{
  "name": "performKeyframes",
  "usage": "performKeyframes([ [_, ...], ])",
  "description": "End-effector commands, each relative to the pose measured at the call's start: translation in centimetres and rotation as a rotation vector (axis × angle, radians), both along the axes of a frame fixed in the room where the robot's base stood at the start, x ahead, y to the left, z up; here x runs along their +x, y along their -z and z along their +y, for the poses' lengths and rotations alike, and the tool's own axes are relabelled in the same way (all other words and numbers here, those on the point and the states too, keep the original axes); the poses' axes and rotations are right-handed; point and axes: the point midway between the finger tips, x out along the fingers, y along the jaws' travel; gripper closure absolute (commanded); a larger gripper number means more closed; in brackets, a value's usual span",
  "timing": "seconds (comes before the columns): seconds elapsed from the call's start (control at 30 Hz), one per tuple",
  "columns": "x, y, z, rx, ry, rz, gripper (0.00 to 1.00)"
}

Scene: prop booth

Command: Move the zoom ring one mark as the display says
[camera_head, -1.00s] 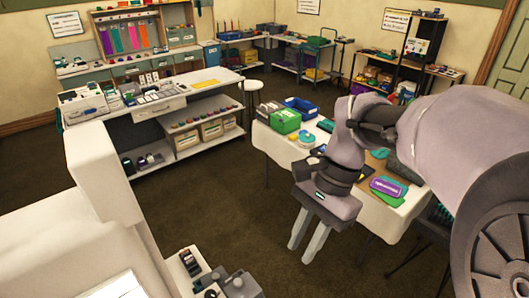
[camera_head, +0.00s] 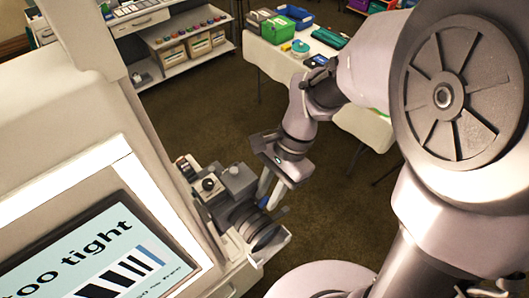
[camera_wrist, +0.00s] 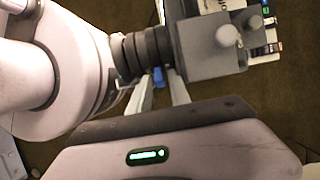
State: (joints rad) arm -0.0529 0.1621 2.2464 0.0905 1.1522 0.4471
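The display (camera_head: 105,255) at lower left reads "too tight" above black, white and blue bars; its smaller text is cut off. A grey camera stands on a pale ledge beside it, with its body (camera_head: 236,180) and dark ringed lens (camera_head: 262,232). The wrist view shows the lens rings (camera_wrist: 148,50) and body (camera_wrist: 212,45) close up. A blue tab (camera_wrist: 159,77) sticks out by the lens, between the two fingertips of my gripper (camera_wrist: 158,90). My gripper (camera_head: 272,192) is open with its fingers apart beside the lens; I cannot tell whether either touches the tab. Ring marks are not readable.
A white-covered table (camera_head: 262,62) with a green box (camera_head: 277,30) and blue bin (camera_head: 294,15) stands behind. Shelves (camera_head: 190,48) stand at the back left. Brown floor (camera_head: 200,115) between them is clear.

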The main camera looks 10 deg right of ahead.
Motion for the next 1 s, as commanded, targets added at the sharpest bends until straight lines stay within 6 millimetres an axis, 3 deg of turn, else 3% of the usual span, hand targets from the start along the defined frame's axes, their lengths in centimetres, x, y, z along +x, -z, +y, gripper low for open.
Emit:
performKeyframes([
  [0.23,0.0,0.1,0.0,0.000,0.000,0.000,0.76],
  [0.37,0.0,0.1,0.0,0.000,0.000,0.000,1.00],
  [0.6,0.1,0.2,-0.1,0.020,0.001,0.017,1.00],
  [1.0,0.9,2.5,-1.3,0.318,0.001,0.213,1.00],
])
